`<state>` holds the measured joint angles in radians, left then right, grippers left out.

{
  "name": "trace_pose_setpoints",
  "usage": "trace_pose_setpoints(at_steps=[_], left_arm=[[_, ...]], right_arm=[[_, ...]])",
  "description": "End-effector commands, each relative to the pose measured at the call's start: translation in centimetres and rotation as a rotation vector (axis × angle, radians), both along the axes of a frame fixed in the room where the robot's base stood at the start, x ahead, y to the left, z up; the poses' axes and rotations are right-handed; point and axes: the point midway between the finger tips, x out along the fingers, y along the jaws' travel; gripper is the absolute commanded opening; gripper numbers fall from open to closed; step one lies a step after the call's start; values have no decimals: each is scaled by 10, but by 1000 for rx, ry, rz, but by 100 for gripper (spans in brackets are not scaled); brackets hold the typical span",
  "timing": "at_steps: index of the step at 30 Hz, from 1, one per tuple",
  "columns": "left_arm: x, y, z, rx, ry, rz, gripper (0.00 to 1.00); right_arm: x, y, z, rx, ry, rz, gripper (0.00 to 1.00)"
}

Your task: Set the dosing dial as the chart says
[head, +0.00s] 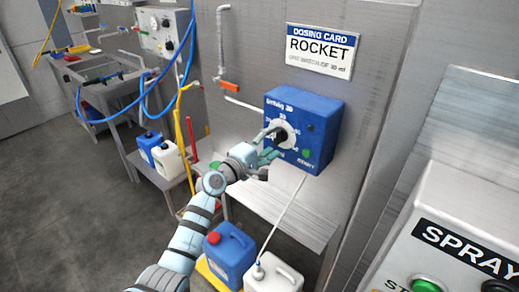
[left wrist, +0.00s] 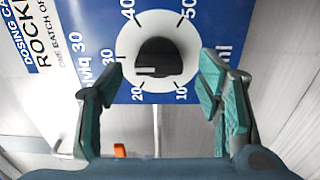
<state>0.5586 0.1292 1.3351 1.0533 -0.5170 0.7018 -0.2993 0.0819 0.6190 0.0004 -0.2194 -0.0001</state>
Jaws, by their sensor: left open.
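The blue dosing box (head: 318,112) is on the steel wall. Its round white dial (head: 291,128) also shows in the left wrist view (left wrist: 181,28), with a black knob (left wrist: 157,52) at its centre and numbers from 10 to 50 around it. A short pale mark is on the knob; I cannot tell surely which number it points to. The dosing card (head: 320,50) above says ROCKET, with smaller print ending in what looks like "30 ml". My left gripper (head: 270,146) is open, fingers (left wrist: 160,82) either side of the knob, empty.
Below the box are a steel shelf (head: 290,212), a blue jug (head: 229,255) and a white jug (head: 272,277) with a thin tube. A SPRAY panel (head: 455,235) with a green button stands at lower right. A sink (head: 105,85) with blue hoses is at the back left.

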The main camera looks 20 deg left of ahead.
Motion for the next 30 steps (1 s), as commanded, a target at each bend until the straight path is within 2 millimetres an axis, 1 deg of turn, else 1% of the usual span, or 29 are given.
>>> trace_pose_setpoints(at_steps=[6, 9, 12, 15, 26, 28, 29, 30], left_arm=[[-56, 23, -2, 7, 2, 2, 60], [-77, 31, -2, 5, 2, 1, 60], [-89, 35, -1, 2, 2, 0, 60], [-93, 37, -1, 1, 3, -1, 60], [-93, 37, 0, 3, 1, 0, 60], [-92, 37, 1, 43, -19, 2, 60], [-91, 39, 1, 94, -44, 13, 60], [-86, 50, -9, 211, -65, 51, 60]], right_arm=[[0, 1, 0, 1, 0, 0, 0], [0, 1, 0, 1, 0, 0, 0], [0, 1, 0, 2, 0, 0, 0], [0, 1, 0, 2, 0, 0, 0], [0, 1, 0, 2, 0, 0, 0], [0, 2, 0, 2, 0, 0, 0], [0, 2, 0, 2, 0, 0, 0], [0, 2, 0, 3, 0, -1, 0]])
